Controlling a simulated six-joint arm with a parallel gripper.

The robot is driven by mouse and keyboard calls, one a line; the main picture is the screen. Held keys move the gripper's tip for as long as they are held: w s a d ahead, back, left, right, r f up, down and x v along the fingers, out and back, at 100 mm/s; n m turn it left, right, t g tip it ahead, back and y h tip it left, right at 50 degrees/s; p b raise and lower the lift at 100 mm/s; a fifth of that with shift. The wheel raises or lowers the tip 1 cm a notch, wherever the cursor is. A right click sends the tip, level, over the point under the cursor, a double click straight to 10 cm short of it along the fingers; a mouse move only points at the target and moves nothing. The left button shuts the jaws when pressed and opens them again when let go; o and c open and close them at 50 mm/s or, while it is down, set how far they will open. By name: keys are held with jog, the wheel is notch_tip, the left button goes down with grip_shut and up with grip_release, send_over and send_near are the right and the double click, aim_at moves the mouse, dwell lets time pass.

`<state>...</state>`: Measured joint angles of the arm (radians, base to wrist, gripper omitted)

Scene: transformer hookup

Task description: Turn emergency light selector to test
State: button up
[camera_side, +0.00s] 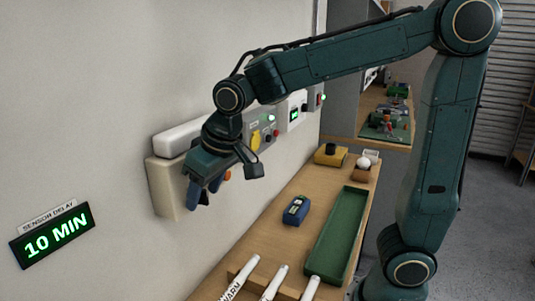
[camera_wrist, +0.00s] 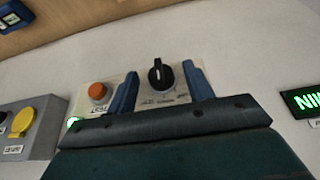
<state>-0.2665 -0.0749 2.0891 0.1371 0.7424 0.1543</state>
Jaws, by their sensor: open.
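The emergency light selector (camera_wrist: 160,75) is a black knob with a pale pointer mark, on a beige panel (camera_wrist: 136,88) in the wrist view. Its mark points toward the top of that picture; the small labels beside it are too blurred to read. The panel's box (camera_side: 164,188) is on the wall in the side view, where my gripper hides the knob. My gripper (camera_wrist: 161,70) is open, one blue finger to each side of the knob in the wrist view. In the side view my gripper (camera_side: 203,192) is close in front of the box; contact cannot be told.
An orange button (camera_wrist: 97,91) sits beside the selector. A white lamp (camera_side: 183,136) is above the beige box. The bench below holds a blue meter (camera_side: 296,210) and a green tray (camera_side: 312,267).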

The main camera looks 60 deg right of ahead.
jog(key=c, duration=1)
jog(key=shift+d+y, duration=0.15)
jog(key=shift+y, duration=0.25)
jog(key=shift+d+f+m+y, duration=0.1)
jog(key=shift+d+m+y, duration=0.15)
jog(key=shift+y, duration=0.85)
jog(key=shift+d+f+m+y, duration=0.1)
jog(key=shift+m+y, duration=0.2)
jog(key=shift+y, duration=0.8)
jog(key=shift+d+m+y, duration=0.2)
jog(key=shift+m+y, duration=0.05)
jog(key=shift+y, duration=0.85)
jog(key=shift+t, duration=0.3)
jog(key=o, duration=1)
